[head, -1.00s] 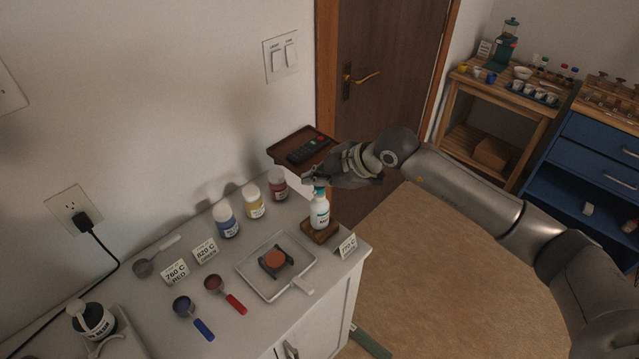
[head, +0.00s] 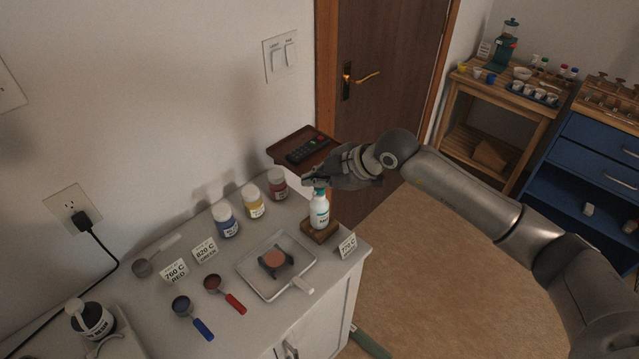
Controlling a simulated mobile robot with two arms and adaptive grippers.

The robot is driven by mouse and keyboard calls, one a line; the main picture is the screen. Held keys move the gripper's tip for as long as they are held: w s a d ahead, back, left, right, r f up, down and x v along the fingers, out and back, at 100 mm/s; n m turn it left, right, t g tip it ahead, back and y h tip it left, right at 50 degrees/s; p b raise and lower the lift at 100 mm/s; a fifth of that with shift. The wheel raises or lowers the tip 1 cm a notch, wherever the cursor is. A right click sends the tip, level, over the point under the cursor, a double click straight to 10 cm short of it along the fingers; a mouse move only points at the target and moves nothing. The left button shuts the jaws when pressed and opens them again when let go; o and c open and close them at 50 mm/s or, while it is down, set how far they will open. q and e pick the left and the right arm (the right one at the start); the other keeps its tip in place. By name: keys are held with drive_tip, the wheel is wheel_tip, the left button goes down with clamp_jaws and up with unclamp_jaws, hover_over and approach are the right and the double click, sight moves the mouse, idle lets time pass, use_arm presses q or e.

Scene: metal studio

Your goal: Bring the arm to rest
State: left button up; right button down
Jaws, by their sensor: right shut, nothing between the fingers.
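My right arm reaches in from the right side of the head view. Its gripper (head: 312,181) is shut and empty, just above a white spray bottle (head: 320,212) with a teal top. The bottle stands upright on a small wooden block (head: 319,232) at the counter's right end. The fingertips are close to the bottle's top; I cannot tell whether they touch it. My left gripper is not in view.
On the white counter (head: 215,290) stand several jars (head: 254,202), a tray (head: 306,270) with a reddish disc (head: 275,258), scoops (head: 225,293) and label cards. A shelf with a remote (head: 307,149) is behind the gripper. Open floor (head: 440,275) lies to the right.

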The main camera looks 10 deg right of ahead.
drive_tip(key=shift+s+f, duration=0.15)
drive_tip(key=shift+f, duration=0.2)
drive_tip(key=shift+r+p, duration=0.25)
drive_tip(key=shift+p, duration=0.05)
drive_tip(key=r+p, duration=0.2)
drive_tip(key=r, duration=0.1)
drive_tip(key=r+p, duration=0.2)
drive_tip(key=r, duration=0.1)
drive_tip(key=shift+w+r+p, duration=0.2)
drive_tip(key=shift+r+p, duration=0.05)
drive_tip(key=shift+p, duration=0.15)
idle(0.4)
